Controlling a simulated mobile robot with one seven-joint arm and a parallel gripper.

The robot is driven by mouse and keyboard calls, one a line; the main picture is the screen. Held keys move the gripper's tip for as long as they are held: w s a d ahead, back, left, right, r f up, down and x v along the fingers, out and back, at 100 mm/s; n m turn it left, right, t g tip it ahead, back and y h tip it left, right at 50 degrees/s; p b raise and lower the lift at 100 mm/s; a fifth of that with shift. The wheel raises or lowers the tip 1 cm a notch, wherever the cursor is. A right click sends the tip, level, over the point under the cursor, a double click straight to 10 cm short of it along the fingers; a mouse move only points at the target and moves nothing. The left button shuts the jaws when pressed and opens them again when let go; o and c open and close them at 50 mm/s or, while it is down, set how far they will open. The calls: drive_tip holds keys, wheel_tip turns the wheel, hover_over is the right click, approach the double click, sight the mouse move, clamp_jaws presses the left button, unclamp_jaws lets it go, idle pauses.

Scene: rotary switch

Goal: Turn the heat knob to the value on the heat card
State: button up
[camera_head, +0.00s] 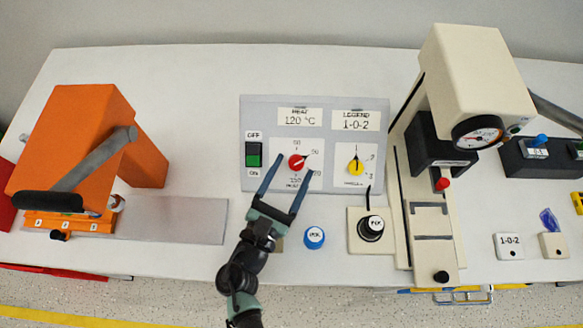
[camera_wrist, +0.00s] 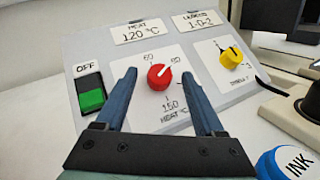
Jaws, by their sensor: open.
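The red heat knob (camera_head: 297,161) sits on the grey panel (camera_head: 222,0) below the heat card (camera_head: 300,117), which reads 120 °C. In the wrist view the knob (camera_wrist: 159,77) has a white pointer aimed up and right, toward the 90 mark. A 60 mark is above and a 150 mark below; the dial's lower right is partly covered by a finger. My gripper (camera_head: 296,165) is open, its two blue fingers pointing at the dial. In the wrist view the fingers (camera_wrist: 161,78) appear on either side of the knob, with gaps; I cannot tell their depth.
A yellow knob (camera_head: 356,167) is right of the red one, and a green OFF/ON switch (camera_head: 254,154) is left. A blue INK pot (camera_head: 314,238) and a black-handled stamp (camera_head: 371,228) stand in front. An orange press (camera_head: 90,150) is left, a beige press (camera_head: 475,75) right.

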drive_tip(key=shift+w+d, duration=0.1)
drive_tip(key=shift+w, duration=0.15)
clamp_jaws()
drive_tip(key=shift+m+h, duration=0.3)
drive_tip(key=shift+m, duration=0.1)
drive_tip(key=m+g+h, duration=0.1)
drive_tip(key=m, duration=0.1)
drive_tip(key=m+g+h+p, duration=0.1)
drive_tip(key=m+g, duration=0.1)
drive_tip(key=m+g+h+p, duration=0.1)
drive_tip(key=m+g, duration=0.1)
drive_tip(key=shift+w+a+r+m+h, duration=0.3)
drive_tip(key=shift+a+r+m, duration=0.05)
drive_tip(key=shift+a+m, duration=0.05)
drive_tip(key=m+g, duration=0.2)
drive_tip(key=m+g+p, duration=0.1)
drive_tip(key=m, duration=0.1)
drive_tip(key=m+g, duration=0.1)
drive_tip(key=g, duration=0.1)
drive_tip(key=shift+w+r+m+g, duration=0.15)
drive_tip(key=shift+w+m+g, duration=0.15)
drive_tip(key=shift+m, duration=0.1)
